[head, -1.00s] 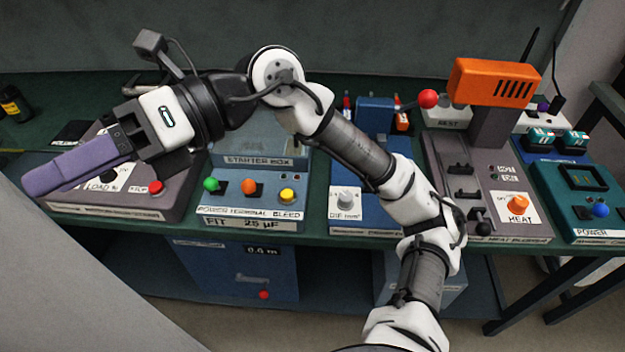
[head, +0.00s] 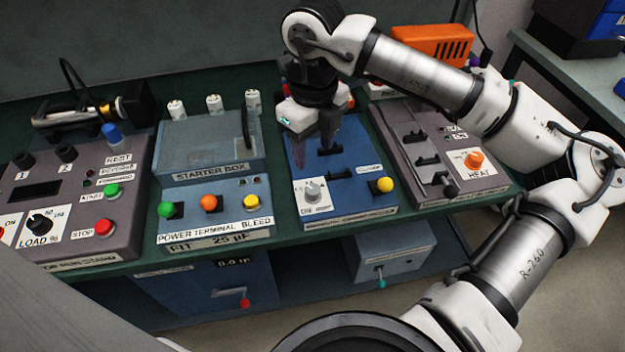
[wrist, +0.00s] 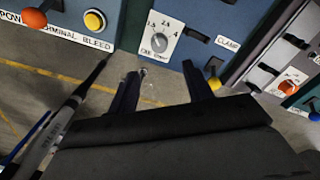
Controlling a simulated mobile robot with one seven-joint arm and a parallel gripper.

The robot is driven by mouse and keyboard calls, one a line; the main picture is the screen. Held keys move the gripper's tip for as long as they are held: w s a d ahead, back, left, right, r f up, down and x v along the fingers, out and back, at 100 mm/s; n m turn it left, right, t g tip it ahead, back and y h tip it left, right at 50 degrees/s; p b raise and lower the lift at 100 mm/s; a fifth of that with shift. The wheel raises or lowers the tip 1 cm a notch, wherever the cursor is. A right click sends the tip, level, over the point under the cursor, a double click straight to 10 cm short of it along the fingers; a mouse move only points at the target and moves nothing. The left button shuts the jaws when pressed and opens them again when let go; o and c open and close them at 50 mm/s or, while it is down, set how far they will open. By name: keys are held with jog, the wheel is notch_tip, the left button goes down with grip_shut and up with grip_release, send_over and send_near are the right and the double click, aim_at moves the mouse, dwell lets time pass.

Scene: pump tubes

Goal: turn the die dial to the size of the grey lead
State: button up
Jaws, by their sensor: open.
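The die dial (head: 313,190) is a pale knob on a white plate at the front left of a blue press box (head: 345,200). In the wrist view the dial (wrist: 161,42) shows size numbers around it, including 2.5 and 4; its exact pointer setting is too small to tell. My gripper (head: 314,155) hangs over the blue box, behind and above the dial in the head view. In the wrist view its two dark fingers (wrist: 162,72) are apart and empty, with the dial beyond their tips. I cannot pick out the grey lead for certain.
The starter box (head: 210,150) with coloured buttons stands left, and a grey heat unit (head: 430,150) with an orange knob stands right. A grey-black rod (wrist: 62,120) crosses the wrist view's left side.

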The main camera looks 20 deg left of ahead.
aim_at(313, 188)
notch_tip(313, 188, down, 11)
jog(key=shift+r+p, duration=0.1)
jog(key=shift+p, duration=0.8)
jog(key=c, duration=1)
jog(key=shift+o, duration=0.2)
jog(key=shift+b, duration=0.5)
jog(key=shift+f+m+b, duration=0.3)
jog(key=shift+m+b, duration=0.4)
jog(key=shift+b, duration=0.2)
jog(key=m+b, duration=0.2)
jog(key=b, duration=0.1)
jog(key=shift+f+b, duration=0.1)
jog(key=shift+b, duration=0.3)
jog(key=m+b, duration=0.1)
jog(key=b, duration=0.1)
jog(key=m+b, duration=0.4)
jog(key=shift+r, duration=0.35)
jog(key=shift+m, duration=0.3)
